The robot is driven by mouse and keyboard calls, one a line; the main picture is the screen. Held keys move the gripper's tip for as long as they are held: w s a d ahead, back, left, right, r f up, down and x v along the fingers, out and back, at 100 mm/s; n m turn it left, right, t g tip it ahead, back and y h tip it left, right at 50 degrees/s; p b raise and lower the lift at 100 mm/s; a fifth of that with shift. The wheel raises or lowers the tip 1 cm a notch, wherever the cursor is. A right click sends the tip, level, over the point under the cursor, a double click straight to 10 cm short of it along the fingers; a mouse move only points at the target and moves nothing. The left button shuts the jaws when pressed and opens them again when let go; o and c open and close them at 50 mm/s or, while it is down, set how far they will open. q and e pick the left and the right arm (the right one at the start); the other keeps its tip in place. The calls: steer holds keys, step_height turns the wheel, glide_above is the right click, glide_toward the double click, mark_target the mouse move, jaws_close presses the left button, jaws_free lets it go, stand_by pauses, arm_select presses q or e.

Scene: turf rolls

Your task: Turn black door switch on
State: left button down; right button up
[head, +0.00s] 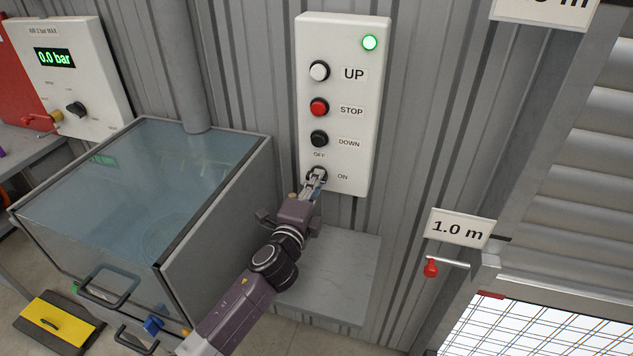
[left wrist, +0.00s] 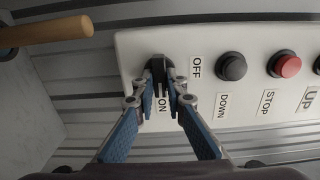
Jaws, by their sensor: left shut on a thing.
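The black door switch (left wrist: 158,68) sits at the bottom of the white door panel (head: 341,60), with an OFF label above it and an ON label to its right in the head view. My left gripper (head: 316,177) is at the switch, and in the left wrist view its two fingertips (left wrist: 161,88) are closed on either side of the knob's black grip. The grip appears to run up-down in that wrist view, its lower end toward the ON label. The fingers hide part of the knob. My right gripper is not in view.
Above the switch are the black DOWN button (head: 319,138), red STOP button (head: 319,107) and white UP button (head: 319,71). A glass-topped box (head: 215,215) stands left of my arm. A wooden handle (left wrist: 45,33) shows in the left wrist view.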

arm_select(q)
steer(key=c, duration=2)
jaws_free()
steer(key=shift+o, duration=0.2)
steer(key=v, duration=1.2)
